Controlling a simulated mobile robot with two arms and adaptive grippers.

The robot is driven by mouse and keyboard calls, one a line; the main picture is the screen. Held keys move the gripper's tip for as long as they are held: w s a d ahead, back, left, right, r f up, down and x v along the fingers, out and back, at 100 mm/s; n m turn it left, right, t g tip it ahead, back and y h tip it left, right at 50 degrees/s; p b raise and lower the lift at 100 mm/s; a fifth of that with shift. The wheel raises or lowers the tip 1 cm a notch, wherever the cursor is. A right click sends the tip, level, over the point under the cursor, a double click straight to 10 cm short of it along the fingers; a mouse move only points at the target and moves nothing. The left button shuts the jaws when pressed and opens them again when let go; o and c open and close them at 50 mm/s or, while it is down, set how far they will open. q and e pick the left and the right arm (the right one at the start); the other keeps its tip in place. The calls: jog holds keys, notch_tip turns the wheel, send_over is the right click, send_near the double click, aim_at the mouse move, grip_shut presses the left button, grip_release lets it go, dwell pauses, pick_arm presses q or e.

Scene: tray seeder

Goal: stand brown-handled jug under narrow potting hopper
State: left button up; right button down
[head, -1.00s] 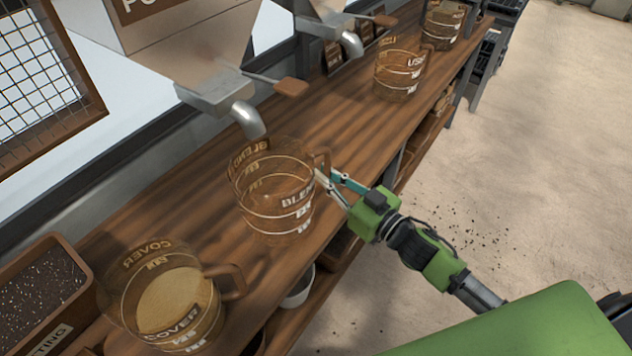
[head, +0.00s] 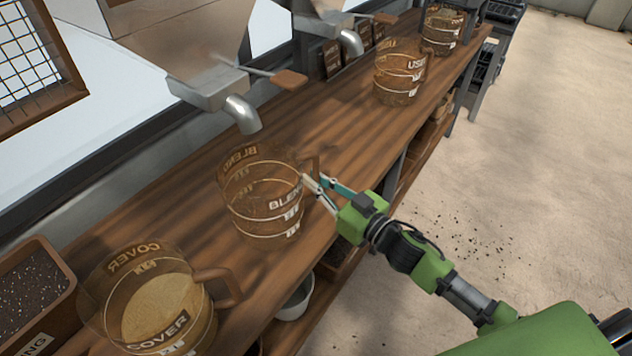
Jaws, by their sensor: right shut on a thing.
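The clear jug marked BLEND (head: 262,208) has a brown handle and looks empty. It is upright at the bench, just below and in front of the metal spout (head: 243,114) of the near hopper (head: 205,86). I cannot tell whether its base touches the wood. My right gripper (head: 312,182) is shut on the jug's handle, at its right side. My left gripper is out of view.
A jug marked COVER (head: 160,305), holding tan material, stands at the near left beside a wooden seed box (head: 48,318). Another jug (head: 400,75) stands farther along the wooden bench (head: 335,120), near a second hopper spout (head: 350,42). Bench between them is clear.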

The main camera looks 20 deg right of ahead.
jog(key=c, duration=2.1)
grip_release()
jog(key=shift+f, duration=0.1)
jog(key=p+v, duration=0.2)
jog(key=v, duration=1)
